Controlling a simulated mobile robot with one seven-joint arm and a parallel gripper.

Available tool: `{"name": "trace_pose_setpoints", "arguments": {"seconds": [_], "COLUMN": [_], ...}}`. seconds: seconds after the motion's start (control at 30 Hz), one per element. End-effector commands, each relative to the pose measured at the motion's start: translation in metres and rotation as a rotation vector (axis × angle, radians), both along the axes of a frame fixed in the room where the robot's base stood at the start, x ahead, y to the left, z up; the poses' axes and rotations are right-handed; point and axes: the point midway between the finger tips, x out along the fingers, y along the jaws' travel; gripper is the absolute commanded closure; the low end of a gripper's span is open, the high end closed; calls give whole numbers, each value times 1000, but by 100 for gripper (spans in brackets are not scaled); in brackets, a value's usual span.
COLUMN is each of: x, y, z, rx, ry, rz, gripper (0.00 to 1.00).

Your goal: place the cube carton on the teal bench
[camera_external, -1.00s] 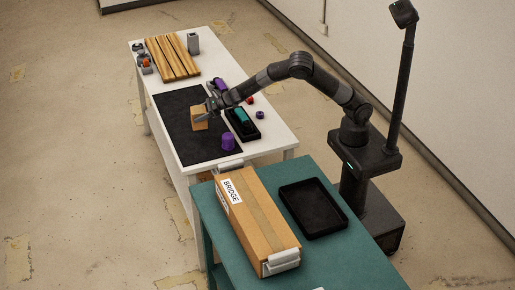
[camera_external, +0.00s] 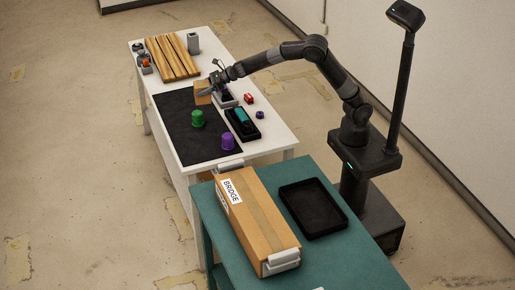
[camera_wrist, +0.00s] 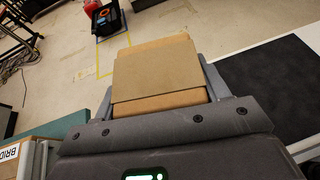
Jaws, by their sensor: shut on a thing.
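The cube carton (camera_external: 202,93) is a small brown box held above the white table. In the wrist view the carton (camera_wrist: 155,75) fills the space between the two fingers. My gripper (camera_external: 208,90) is shut on it; in the wrist view a finger (camera_wrist: 215,82) shows along the carton's right side. The teal bench (camera_external: 345,262) stands in front of the white table, well away from the carton. A teal edge also shows at the lower left of the wrist view (camera_wrist: 52,128).
On the bench are a long carton marked BRIDGE (camera_external: 262,222) and an empty black tray (camera_external: 313,209). The bench's front part is bare.

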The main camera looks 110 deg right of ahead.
Motion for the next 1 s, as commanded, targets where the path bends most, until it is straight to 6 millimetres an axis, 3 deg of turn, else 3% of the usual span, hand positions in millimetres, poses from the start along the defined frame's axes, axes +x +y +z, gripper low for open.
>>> {"name": "trace_pose_setpoints", "arguments": {"seconds": [0.1,0.37,0.47,0.67,0.83,1.0], "x": [0,24,36,60,73,74], "y": [0,55,85,173,265,359], "z": [22,17,16,15,14,13], "rx": [-3,1,1,1,1,1], "ry": [-4,2,3,5,7,8], "rz": [0,100,152,306,463,621], "gripper": [62,62,62,62,62,62]}}
